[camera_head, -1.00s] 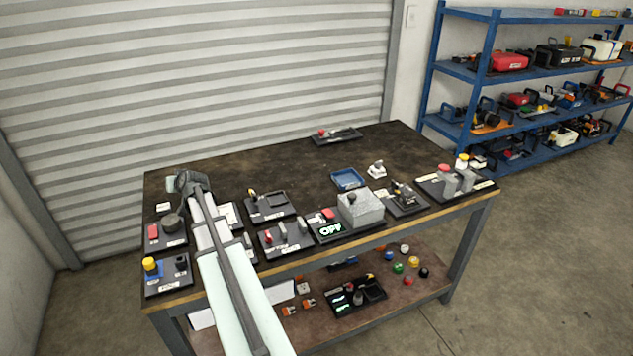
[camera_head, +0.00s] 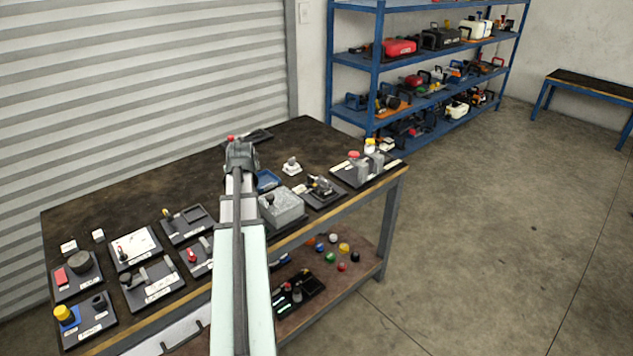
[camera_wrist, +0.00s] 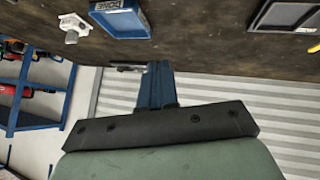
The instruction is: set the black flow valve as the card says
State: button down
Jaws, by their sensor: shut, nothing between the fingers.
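My gripper (camera_head: 240,152) is over the table's back middle, shut and empty, near the blue tray. Its closed fingers show in the wrist view (camera_wrist: 155,85). I cannot tell for sure which part is the black flow valve. A board with a black round knob (camera_head: 82,262) and a red block lies at the table's left. A board with a black lever fitting (camera_head: 128,280) lies beside it, and a white-plated board (camera_head: 133,250) with a small red-and-black part lies behind. My gripper is well apart from all of these. Small white labels (camera_head: 68,247) are too small to read.
A blue tray (camera_wrist: 122,30) marked DONE and a white fitting (camera_wrist: 72,28) are near my gripper. A grey box (camera_head: 284,210) and several device boards line the front edge. The table's back left is clear. Blue shelves (camera_head: 372,70) stand behind right.

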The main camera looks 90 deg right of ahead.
aim_at(324, 183)
jog(key=s+a+m+g, duration=0.1)
jog(key=s+g, duration=0.3)
jog(key=s, duration=1.6)
jog(key=shift+y, duration=0.4)
jog(key=x, duration=0.9)
jog(key=shift+s+d, duration=0.2)
jog(key=shift+d, duration=0.05)
jog(key=shift+s+d, duration=1.3)
jog(key=shift+s, duration=0.1)
